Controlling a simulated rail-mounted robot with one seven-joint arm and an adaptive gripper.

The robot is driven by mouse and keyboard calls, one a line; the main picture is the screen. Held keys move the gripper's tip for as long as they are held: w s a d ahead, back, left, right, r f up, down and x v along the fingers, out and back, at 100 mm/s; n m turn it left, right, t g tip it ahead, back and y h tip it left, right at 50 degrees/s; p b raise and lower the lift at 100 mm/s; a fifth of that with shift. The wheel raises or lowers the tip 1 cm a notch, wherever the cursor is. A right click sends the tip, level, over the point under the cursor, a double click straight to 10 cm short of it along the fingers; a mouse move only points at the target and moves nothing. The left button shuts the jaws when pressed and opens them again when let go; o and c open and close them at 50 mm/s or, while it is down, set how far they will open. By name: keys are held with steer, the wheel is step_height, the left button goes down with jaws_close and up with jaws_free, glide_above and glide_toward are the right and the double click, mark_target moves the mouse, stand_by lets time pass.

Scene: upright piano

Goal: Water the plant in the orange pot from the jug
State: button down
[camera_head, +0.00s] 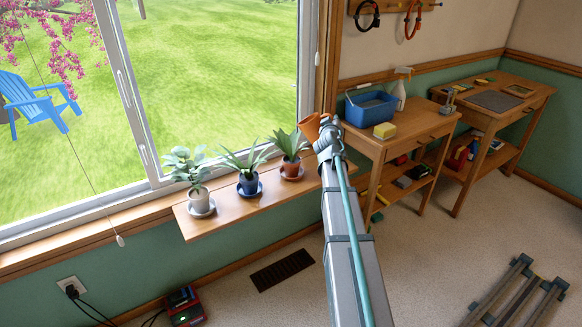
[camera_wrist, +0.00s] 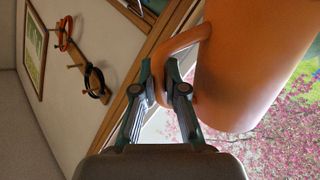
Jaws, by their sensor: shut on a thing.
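The orange jug (camera_head: 311,126) is up off the sill shelf, at the right end of the plant row in the head view. My gripper (camera_head: 328,131) is shut on its handle; the wrist view shows both fingers (camera_wrist: 165,90) around the handle and the jug's body (camera_wrist: 250,65) close up. The jug's exact tilt and its contents cannot be told. The plant in the orange pot (camera_head: 291,169) stands upright on a saucer, just left of and below the jug in the picture. No water stream shows.
A blue pot (camera_head: 248,186) and a white pot (camera_head: 199,203) with plants share the wooden shelf (camera_head: 222,221) under the window. Right of my arm stands a wooden table (camera_head: 418,125) with a blue tub (camera_head: 371,109), a sponge (camera_head: 384,130) and a spray bottle (camera_head: 402,85).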

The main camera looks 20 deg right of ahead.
steer(key=shift+s+d+f+m+t+b, duration=0.15)
steer(key=shift+f+m+b, duration=0.35)
steer(key=shift+f+b, duration=0.75)
steer(key=shift+d+f+m+t+b, duration=0.1)
steer(key=shift+f+m+t+b, duration=0.3)
steer(key=shift+b, duration=1.45)
steer(key=shift+f+m+b, duration=0.45)
steer(key=shift+m+b, duration=0.15)
steer(key=shift+b, duration=0.4)
steer(key=f+b, duration=0.1)
steer(key=b, duration=0.1)
steer(key=shift+f+b, duration=0.2)
steer(key=shift+b, duration=0.15)
steer(key=f+m+b, duration=0.1)
steer(key=b, duration=0.2)
steer(key=f+m+b, duration=0.1)
steer(key=b, duration=0.2)
steer(key=f+m+b, duration=0.1)
steer(key=b, duration=0.3)
steer(key=shift+w+a+f, duration=0.2)
steer(key=shift+w+a, duration=0.05)
steer(key=shift+a, duration=0.1)
steer(key=shift+r, duration=0.25)
steer(key=s+d+r+p, duration=0.3)
steer(key=r+p, duration=0.1)
steer(key=p, duration=0.4)
steer(key=shift+s+d+r+p, duration=0.2)
steer(key=shift+d+r+p, duration=0.15)
steer(key=shift+r+p, duration=0.05)
steer(key=shift+t, duration=0.25)
